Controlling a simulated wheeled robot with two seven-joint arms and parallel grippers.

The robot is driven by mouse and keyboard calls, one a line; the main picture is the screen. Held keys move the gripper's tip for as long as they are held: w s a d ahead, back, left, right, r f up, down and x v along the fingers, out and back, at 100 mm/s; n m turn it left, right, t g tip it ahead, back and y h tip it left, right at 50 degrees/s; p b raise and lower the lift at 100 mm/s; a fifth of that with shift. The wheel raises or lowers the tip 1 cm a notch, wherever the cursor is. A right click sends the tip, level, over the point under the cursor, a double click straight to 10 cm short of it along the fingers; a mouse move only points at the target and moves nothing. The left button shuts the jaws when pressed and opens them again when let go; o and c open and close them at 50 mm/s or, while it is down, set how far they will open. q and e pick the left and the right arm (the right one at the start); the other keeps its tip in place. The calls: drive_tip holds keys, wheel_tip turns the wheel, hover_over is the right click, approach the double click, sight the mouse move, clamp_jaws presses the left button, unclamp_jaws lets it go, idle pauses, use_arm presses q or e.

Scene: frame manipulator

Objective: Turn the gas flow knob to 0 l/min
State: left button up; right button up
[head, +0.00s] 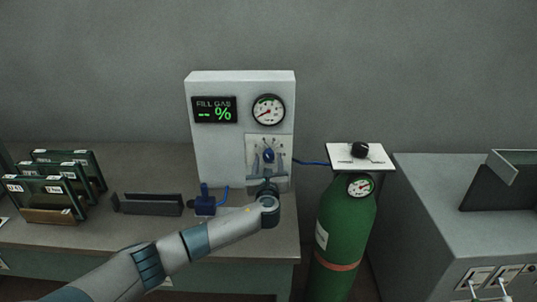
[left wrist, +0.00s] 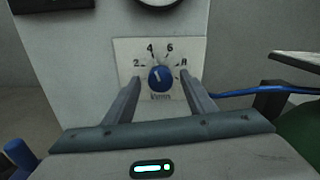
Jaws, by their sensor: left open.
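The blue gas flow knob (head: 268,156) sits on a white dial plate (head: 282,146) low on the front of a grey gas panel (head: 240,134). In the left wrist view the knob (left wrist: 160,78) shows a pale pointer line tilted slightly left of straight up, toward the 4 side of the scale. The numbers 2, 4, 6 and 8 are readable around it. My left gripper (left wrist: 160,93) is open in front of the panel. Its fingers reach toward the plate on either side of the knob, and I see no contact. My right gripper is not in view.
A green gas cylinder (head: 345,235) with a gauge and a white top plate (head: 361,157) stands right of the bench. A blue hose (head: 311,163) runs from the panel. Dark frames (head: 55,180), a black holder (head: 148,204) and a blue fitting (head: 205,206) stand on the left bench.

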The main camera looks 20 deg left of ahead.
sight(268, 157)
use_arm(q)
drive_tip(key=shift+x, duration=1.8)
drive_tip(key=c, duration=1)
